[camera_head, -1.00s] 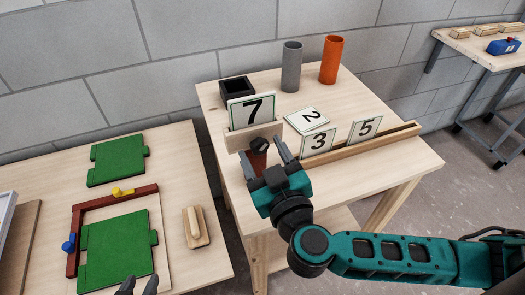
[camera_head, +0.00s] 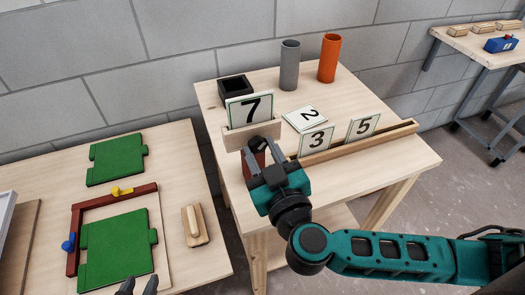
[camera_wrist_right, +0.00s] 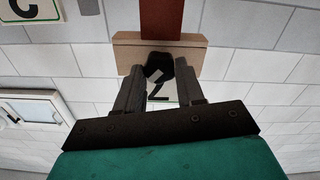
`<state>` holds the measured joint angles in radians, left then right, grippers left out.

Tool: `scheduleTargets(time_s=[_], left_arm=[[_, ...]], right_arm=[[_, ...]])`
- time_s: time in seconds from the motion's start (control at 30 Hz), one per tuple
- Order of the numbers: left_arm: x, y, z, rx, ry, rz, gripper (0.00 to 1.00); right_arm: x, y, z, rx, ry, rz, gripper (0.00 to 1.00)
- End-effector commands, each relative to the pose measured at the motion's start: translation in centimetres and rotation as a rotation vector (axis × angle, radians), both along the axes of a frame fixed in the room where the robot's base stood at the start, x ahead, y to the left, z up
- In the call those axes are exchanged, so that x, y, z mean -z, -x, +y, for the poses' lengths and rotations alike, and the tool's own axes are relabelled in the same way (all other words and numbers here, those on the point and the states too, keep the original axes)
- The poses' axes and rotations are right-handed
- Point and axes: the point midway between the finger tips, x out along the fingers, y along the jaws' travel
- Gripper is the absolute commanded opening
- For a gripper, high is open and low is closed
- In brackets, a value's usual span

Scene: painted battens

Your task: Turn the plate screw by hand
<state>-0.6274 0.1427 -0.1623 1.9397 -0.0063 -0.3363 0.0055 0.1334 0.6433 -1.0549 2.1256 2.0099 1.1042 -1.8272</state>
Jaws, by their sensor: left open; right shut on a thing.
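A white plate with a black 7 (camera_head: 249,109) stands upright in a pale wooden holder (camera_head: 238,138) at the table's front left corner. The plate screw's black knob (camera_head: 258,143) is on the holder's front, above a red-brown post (camera_head: 250,165). My right gripper (camera_head: 261,150) is shut on the knob. In the right wrist view the knob (camera_wrist_right: 158,67) sits between the fingertips, with the wooden holder (camera_wrist_right: 125,54) and the red-brown post (camera_wrist_right: 160,18) behind it. My left gripper (camera_head: 138,287) is open and empty at the bottom edge, partly out of view.
Plates 3 (camera_head: 317,140) and 5 (camera_head: 363,127) stand in a long wooden rail (camera_head: 385,137); plate 2 (camera_head: 305,118) lies behind. A black box (camera_head: 236,87), grey tube (camera_head: 290,65) and orange tube (camera_head: 329,58) stand farther back. Green boards (camera_head: 117,158) lie on the left table.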

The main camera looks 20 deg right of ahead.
Motion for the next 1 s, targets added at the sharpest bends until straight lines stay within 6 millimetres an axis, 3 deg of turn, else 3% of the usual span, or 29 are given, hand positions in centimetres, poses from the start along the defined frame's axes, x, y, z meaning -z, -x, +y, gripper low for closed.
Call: scheduleTargets(time_s=[0.4,1.0], left_arm=[[-2.6,-0.4,0.0,0.000,0.001,-0.009,0.43],[-2.4,-0.1,0.0,0.000,0.001,-0.003,0.43]], right_arm=[[-0.2,0.0,-0.1,0.003,-0.273,0.012,0.07],[0.0,-0.1,-0.2,0.003,-0.844,0.028,0.07]])
